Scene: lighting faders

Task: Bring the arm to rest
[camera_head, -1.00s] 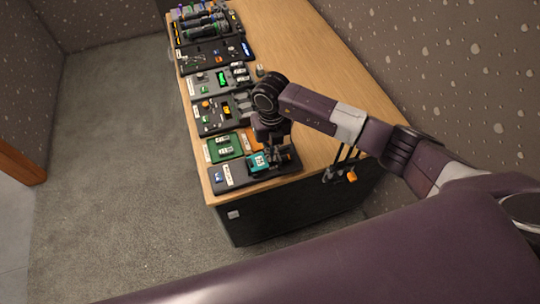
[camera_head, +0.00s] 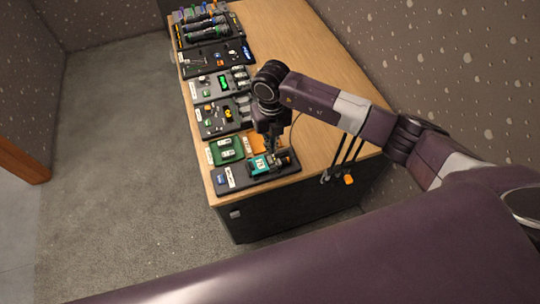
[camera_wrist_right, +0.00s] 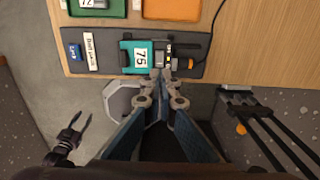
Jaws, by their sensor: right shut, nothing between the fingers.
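My right gripper (camera_head: 271,152) points down over the near panel at the table's front end. In the right wrist view its fingertips (camera_wrist_right: 161,74) are together and empty. They lie just in front of a teal block marked 75 (camera_wrist_right: 139,56) and a dark fader part (camera_wrist_right: 180,52); I cannot tell whether they touch. The teal block also shows in the head view (camera_head: 259,165), left of the gripper. My right arm (camera_head: 350,110) reaches in from the right, bent over the table. What looks like my left gripper (camera_wrist_right: 72,137) is low at left in the wrist view, fingers apart.
The wooden table (camera_head: 330,75) carries a row of dark panels along its left edge, with a green tray (camera_head: 226,150) and an orange tray (camera_head: 257,143) near the front. Black rods (camera_head: 340,165) hang at the table's near right side. Carpet (camera_head: 110,150) is clear at left.

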